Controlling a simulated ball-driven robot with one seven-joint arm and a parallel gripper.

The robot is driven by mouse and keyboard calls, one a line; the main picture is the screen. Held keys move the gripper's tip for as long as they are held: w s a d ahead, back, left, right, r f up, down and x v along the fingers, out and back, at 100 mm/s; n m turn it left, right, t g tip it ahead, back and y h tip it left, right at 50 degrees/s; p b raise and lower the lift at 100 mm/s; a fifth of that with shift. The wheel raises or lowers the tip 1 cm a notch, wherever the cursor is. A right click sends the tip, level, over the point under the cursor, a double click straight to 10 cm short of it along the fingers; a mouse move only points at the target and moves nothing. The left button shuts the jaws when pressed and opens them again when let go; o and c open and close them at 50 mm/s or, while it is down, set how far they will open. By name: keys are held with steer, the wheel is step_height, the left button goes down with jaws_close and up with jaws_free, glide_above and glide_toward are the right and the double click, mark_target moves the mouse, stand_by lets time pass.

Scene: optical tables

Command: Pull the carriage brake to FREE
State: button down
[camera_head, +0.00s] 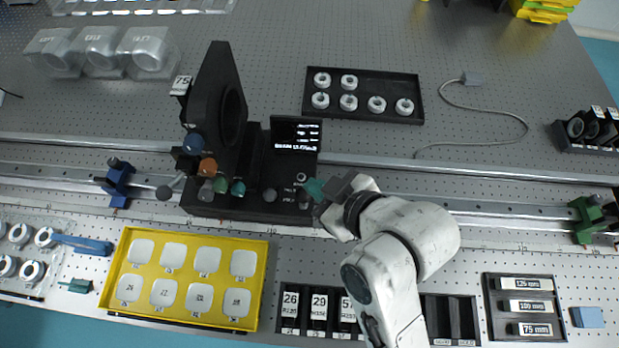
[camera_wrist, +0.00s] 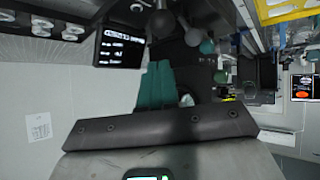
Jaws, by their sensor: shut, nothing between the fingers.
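The black carriage (camera_head: 225,206) sits on the long rail, with an upright black plate and a small lit display (camera_head: 296,136) that also shows in the wrist view (camera_wrist: 118,47). Coloured knobs cluster at its left, and a grey ball-ended lever (camera_head: 165,191) sticks out there. Dark knobs (camera_head: 270,195) and small white labels, too small to read surely, are on its right part. I cannot tell which part is the brake. My gripper (camera_head: 314,189) is shut and empty at the carriage's right end. Its teal fingertips (camera_wrist: 155,85) point toward round-ended levers (camera_wrist: 162,24); contact is unclear.
A yellow tray (camera_head: 192,233) and black labelled holders (camera_head: 318,290) lie in front of the rail. A blue clamp (camera_head: 118,184) stands left on the rail, a green one (camera_head: 586,222) far right. A black tray of rings (camera_head: 363,72) and a cable (camera_head: 500,111) lie behind.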

steer(key=s+d+r, duration=0.2)
steer(key=s+d, duration=0.1)
steer(key=s, duration=0.1)
steer(key=shift+s+d+r, duration=0.15)
steer(key=shift+s+d, duration=0.15)
steer(key=shift+d, duration=0.05)
stand_by(0.4)
